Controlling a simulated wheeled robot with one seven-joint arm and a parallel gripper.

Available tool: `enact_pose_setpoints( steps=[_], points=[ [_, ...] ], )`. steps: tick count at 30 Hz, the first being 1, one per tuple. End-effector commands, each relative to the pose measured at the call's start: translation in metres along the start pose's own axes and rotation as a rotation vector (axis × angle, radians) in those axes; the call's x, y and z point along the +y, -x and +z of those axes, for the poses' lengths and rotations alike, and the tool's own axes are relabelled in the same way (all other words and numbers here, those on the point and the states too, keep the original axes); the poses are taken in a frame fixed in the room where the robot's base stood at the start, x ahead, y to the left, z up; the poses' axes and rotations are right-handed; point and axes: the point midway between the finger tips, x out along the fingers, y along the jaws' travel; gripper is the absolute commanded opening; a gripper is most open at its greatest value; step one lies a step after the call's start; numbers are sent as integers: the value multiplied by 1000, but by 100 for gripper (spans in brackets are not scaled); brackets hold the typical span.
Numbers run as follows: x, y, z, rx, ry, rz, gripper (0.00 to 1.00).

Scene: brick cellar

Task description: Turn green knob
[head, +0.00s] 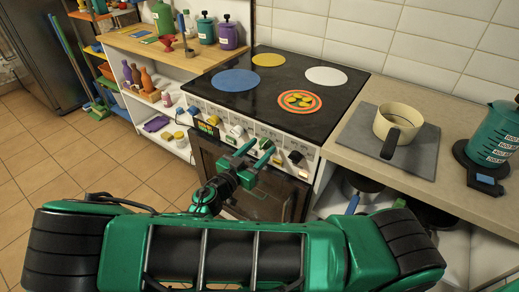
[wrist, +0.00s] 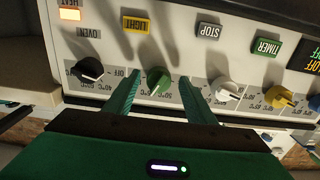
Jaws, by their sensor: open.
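The green knob (wrist: 158,83) sits on the white stove front panel in the wrist view, between a black knob and a white knob. My gripper (wrist: 162,78) is open, with one green finger on each side of the green knob in that view. I cannot tell whether either finger touches it. In the head view my gripper (head: 257,151) is at the stove's control panel, and I cannot make out the green knob clearly there.
In the wrist view a black knob (wrist: 90,69) is left of the green knob, with a white knob (wrist: 228,90) and yellow knob (wrist: 280,97) to its right. The stove top (head: 275,85) lies above. A beige pot (head: 398,123) stands on the right counter.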

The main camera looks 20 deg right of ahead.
Motion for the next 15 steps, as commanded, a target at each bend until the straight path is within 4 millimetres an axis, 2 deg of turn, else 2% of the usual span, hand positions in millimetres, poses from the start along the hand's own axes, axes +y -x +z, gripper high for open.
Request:
enact_pose_setpoints(
  steps=[8, 13, 15],
  points=[
    [0, -2, 0, 0, 0, 1, 50],
    [0, -2, 0, 0, 0, 1, 12],
    [0, -2, 0, 0, 0, 0, 9]
  ],
)
